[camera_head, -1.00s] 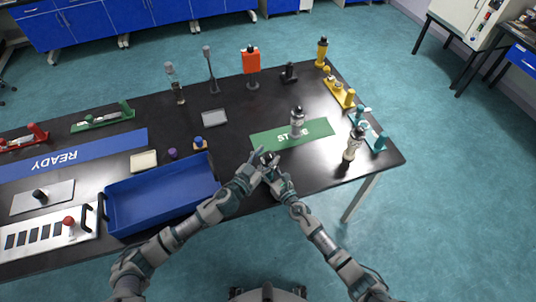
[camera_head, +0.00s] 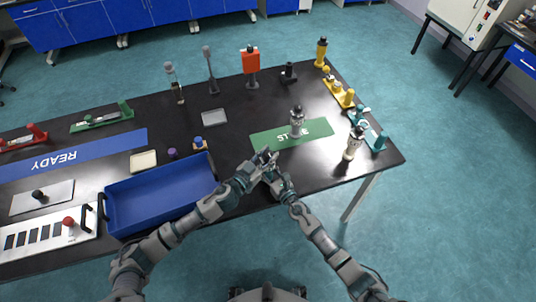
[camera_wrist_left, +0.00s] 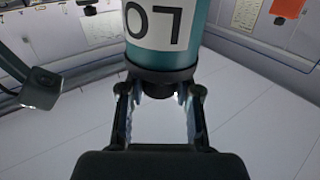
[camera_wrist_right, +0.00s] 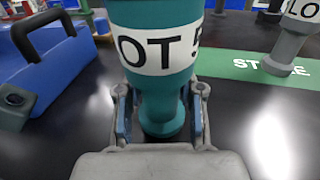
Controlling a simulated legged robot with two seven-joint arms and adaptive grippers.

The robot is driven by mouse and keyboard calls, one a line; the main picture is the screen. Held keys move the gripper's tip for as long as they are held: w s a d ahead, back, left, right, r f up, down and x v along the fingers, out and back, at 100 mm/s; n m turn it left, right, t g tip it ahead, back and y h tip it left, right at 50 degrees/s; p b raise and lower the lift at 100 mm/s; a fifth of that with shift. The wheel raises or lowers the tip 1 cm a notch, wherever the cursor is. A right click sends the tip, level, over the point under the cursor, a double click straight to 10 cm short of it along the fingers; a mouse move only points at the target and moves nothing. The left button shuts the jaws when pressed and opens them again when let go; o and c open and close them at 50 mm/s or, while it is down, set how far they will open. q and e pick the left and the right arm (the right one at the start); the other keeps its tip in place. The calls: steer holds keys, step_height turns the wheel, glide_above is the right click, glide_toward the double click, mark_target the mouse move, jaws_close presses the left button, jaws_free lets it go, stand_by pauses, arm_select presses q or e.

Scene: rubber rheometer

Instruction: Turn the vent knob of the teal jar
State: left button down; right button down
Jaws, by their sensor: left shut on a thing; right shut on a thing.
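The teal jar (camera_wrist_right: 155,20) carries a white label reading "OT 5" in the right wrist view. My right gripper (camera_wrist_right: 162,105) is shut on its narrow lower neck. In the left wrist view the jar (camera_wrist_left: 165,60) appears upside down, with a dark collar and a small dark knob (camera_wrist_left: 158,91) at its end. My left gripper (camera_wrist_left: 160,108) has its fingers on either side of this vent knob. In the head view my left gripper (camera_head: 262,157) and right gripper (camera_head: 272,176) are close together at the table's front edge and hide most of the jar.
A grey jar (camera_head: 297,122) stands on the green mat (camera_head: 322,130) just beyond my grippers. Another light jar (camera_head: 352,146) stands to the right. A blue tray (camera_head: 160,200) lies left of my grippers. Bare black table shows around the mat.

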arm_select(q)
steer(key=m+g+h, duration=0.2)
steer(key=g, duration=0.1)
steer(key=shift+w+a+m, duration=0.2)
steer(key=shift+a+m, duration=0.15)
steer(key=shift+m, duration=0.05)
steer(key=m+g+h, duration=0.2)
steer(key=g, duration=0.1)
steer(key=shift+m+g, duration=0.3)
steer(key=shift+g, duration=0.1)
steer(key=m+g, duration=0.2)
steer(key=g, duration=0.2)
steer(key=m+g+h, duration=0.1)
steer(key=m+g, duration=0.2)
steer(key=g, duration=0.1)
steer(key=shift+d, duration=0.2)
steer(key=shift+s+f+m+g, duration=0.1)
steer(key=shift+m+g, duration=0.9)
steer(key=shift+g, duration=0.4)
steer(key=shift+s+y, duration=0.15)
steer(key=shift+y, duration=0.15)
steer(key=c, duration=0.8)
jaws_free()
steer(key=shift+o, duration=0.2)
steer(key=shift+a, duration=0.1)
steer(key=f+v, duration=0.1)
steer(key=v, duration=0.6)
steer(key=shift+w+a+r, duration=0.25)
steer(key=shift+w+r, duration=0.15)
steer(key=shift+r, duration=0.05)
